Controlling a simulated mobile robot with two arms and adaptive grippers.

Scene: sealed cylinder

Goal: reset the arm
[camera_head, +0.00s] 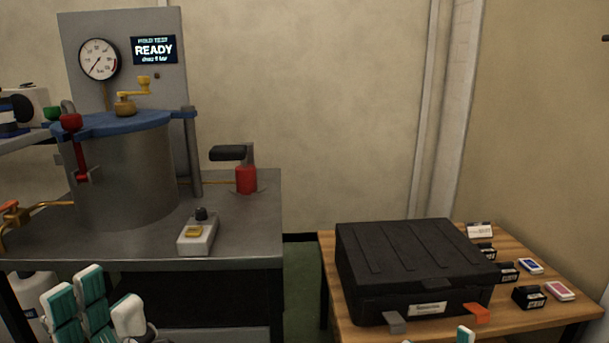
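My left gripper (98,296) is at the bottom left, in front of the grey bench. Its white fingers with teal pads stand apart with nothing between them, so it looks open and empty. Of my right gripper only a white and teal fingertip (466,335) shows at the bottom edge, in front of the wooden table. Whether it is open or shut is hidden. The steel cylinder (130,180) stands on the bench with its blue lid (115,123) on top. A red-handled clamp (76,145) is at the lid's left side.
The grey bench (245,215) carries a small switch box (197,235) and a red and black lever (245,175). A gauge (99,60) and a READY display (154,50) are behind. The wooden table (515,243) holds a closed black case (415,262) and small boxes (528,297).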

